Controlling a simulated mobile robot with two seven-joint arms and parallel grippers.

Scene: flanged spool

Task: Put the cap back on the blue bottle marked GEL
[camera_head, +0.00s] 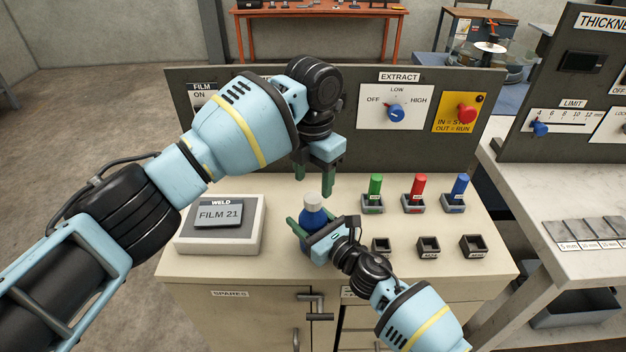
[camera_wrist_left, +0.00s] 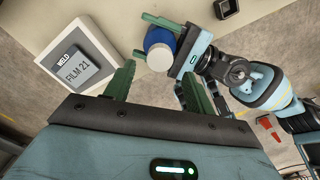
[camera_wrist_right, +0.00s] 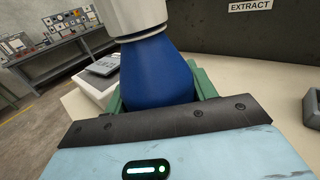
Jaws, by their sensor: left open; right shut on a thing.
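The blue bottle (camera_head: 313,218) stands near the front middle of the bench, between the fingers of my right gripper (camera_head: 314,230), which is shut on it. A white cap (camera_wrist_right: 135,15) sits on top of the blue body (camera_wrist_right: 155,70) in the right wrist view. In the left wrist view the white cap (camera_wrist_left: 160,57) and blue bottle (camera_wrist_left: 157,37) also show. I cannot tell how tightly the cap is seated. No GEL marking is readable. My left gripper (camera_head: 316,178) is open and empty just above the bottle, fingers pointing down, apart from the cap.
A WELD box (camera_head: 219,226) reading FILM 21 stands left of the bottle. Green (camera_head: 375,188), red (camera_head: 417,188) and blue (camera_head: 460,188) pieces stand in holders on the right, with empty holders in front. A grey panel (camera_head: 362,150) rises behind.

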